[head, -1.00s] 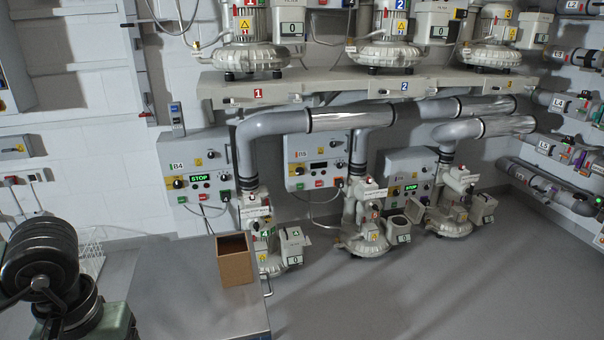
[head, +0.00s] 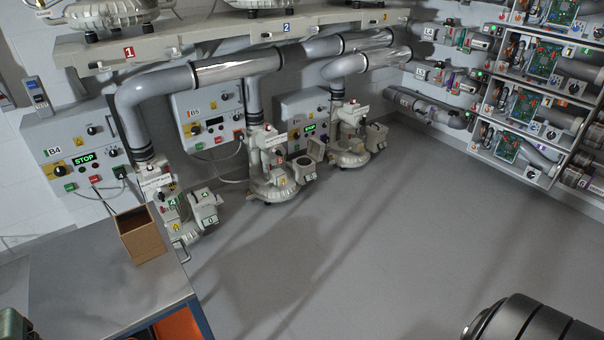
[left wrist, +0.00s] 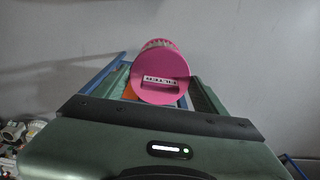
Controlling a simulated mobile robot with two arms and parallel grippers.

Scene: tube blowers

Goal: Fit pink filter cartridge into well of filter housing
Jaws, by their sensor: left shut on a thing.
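The pink filter cartridge (left wrist: 160,83) is held in my left gripper (left wrist: 155,90) in the left wrist view. Its round pink end, with a white FILTER label and a dark slot, faces the camera. The fingers lie on either side of it. In the head view, a pale filter housing (head: 302,174) stands at the right of the middle floor blower (head: 272,178). Its round well looks open at the top, with a raised lid at its right. Neither gripper's fingers show in the head view, and the cartridge is out of that view.
A grey-topped table (head: 75,290) with an open cardboard box (head: 143,245) stands at the lower left. Blowers 4 (head: 180,222) and the right-hand one (head: 350,145) flank the middle blower. Grey floor (head: 400,230) is clear in front. Circuit-board shelves (head: 545,100) stand at the right.

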